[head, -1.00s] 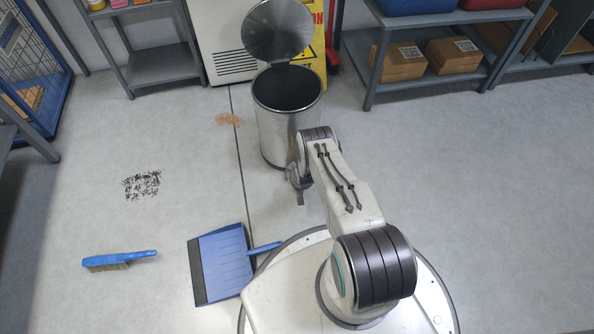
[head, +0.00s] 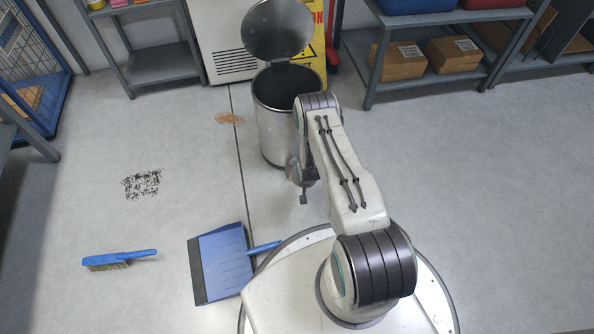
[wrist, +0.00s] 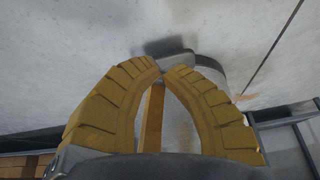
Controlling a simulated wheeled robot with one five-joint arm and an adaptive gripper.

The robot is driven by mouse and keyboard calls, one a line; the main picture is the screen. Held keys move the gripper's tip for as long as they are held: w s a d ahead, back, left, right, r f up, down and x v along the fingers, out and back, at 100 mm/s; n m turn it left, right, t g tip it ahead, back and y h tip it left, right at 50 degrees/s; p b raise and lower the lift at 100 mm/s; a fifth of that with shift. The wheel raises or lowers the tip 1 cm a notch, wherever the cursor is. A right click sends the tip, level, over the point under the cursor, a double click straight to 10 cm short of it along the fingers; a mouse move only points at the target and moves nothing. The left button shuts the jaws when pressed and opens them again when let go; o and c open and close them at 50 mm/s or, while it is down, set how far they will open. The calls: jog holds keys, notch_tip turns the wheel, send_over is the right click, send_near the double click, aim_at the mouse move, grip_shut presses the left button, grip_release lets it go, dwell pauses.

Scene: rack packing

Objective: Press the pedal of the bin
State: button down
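The bin (head: 272,135) is a steel cylinder standing on the floor, its round lid (head: 278,30) raised open and its dark inside showing. My gripper (head: 304,199) points down close beside the bin's front right side, low over the floor. In the wrist view my gripper's yellow fingers (wrist: 161,73) are closed together at the tips with nothing seen between them. A grey pedal-like piece (wrist: 182,58) at the bin's base shows just beyond the tips. I cannot tell whether they touch it. In the head view the pedal is hidden behind my arm.
A blue dustpan (head: 222,262) lies left of my base, and a blue brush (head: 118,259) lies farther left. Dark debris (head: 142,184) and a brown stain (head: 229,118) mark the floor. Shelves (head: 440,85) stand at the back right. The right floor is clear.

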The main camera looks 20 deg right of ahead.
jog(key=shift+v, duration=1.9)
